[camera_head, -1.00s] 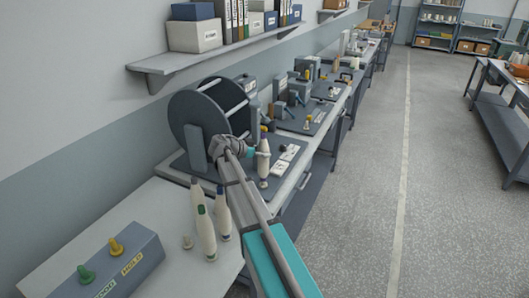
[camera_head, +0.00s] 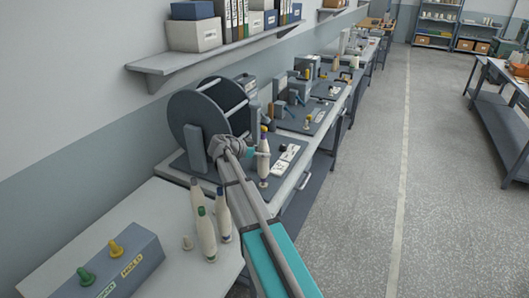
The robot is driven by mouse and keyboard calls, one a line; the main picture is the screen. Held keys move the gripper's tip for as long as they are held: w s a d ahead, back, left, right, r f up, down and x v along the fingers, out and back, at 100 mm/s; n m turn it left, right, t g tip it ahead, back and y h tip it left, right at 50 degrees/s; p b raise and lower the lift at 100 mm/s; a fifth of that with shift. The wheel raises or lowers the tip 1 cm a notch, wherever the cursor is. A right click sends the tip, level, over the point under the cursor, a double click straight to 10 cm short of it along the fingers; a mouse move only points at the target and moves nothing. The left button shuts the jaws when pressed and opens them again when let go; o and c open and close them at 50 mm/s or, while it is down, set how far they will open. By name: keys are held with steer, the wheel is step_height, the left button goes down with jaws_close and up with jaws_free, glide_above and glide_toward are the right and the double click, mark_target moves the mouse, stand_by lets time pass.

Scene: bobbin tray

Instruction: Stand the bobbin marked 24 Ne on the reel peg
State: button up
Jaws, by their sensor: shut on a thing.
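My gripper (camera_head: 259,153) is at the end of my outstretched arm, shut on a pale bobbin (camera_head: 264,167) at the bench with the reel. The bobbin is upright, and my gripper holds it on its upper part. A small pale round base (camera_head: 263,183) shows right under its lower end; I cannot tell whether they touch or whether this is the reel peg. The mark on the bobbin is too small to read. The large dark reel (camera_head: 205,112) stands behind and left of my gripper.
On the near white table (camera_head: 110,215) stand a green-topped bobbin (camera_head: 206,238), a blue-topped bobbin (camera_head: 222,215), another bobbin (camera_head: 196,194) and a small pale peg (camera_head: 187,243). A grey box (camera_head: 130,281) carries green and yellow pegs. A shelf (camera_head: 215,52) juts above the reel.

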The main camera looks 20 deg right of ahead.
steer(key=shift+r+p, duration=0.65)
steer(key=shift+r, duration=0.35)
steer(key=shift+f+b, duration=0.95)
steer(key=shift+f, duration=0.2)
stand_by(1.0)
steer(key=shift+s+f+b, duration=0.15)
steer(key=shift+s+b, duration=0.35)
steer(key=shift+w+r+p, duration=0.25)
steer(key=shift+p, duration=0.25)
steer(key=shift+w+r+p, duration=0.2)
steer(key=shift+w+p, duration=0.05)
steer(key=shift+p, duration=0.05)
steer(key=shift+r+p, duration=1)
steer(key=shift+r, duration=0.2)
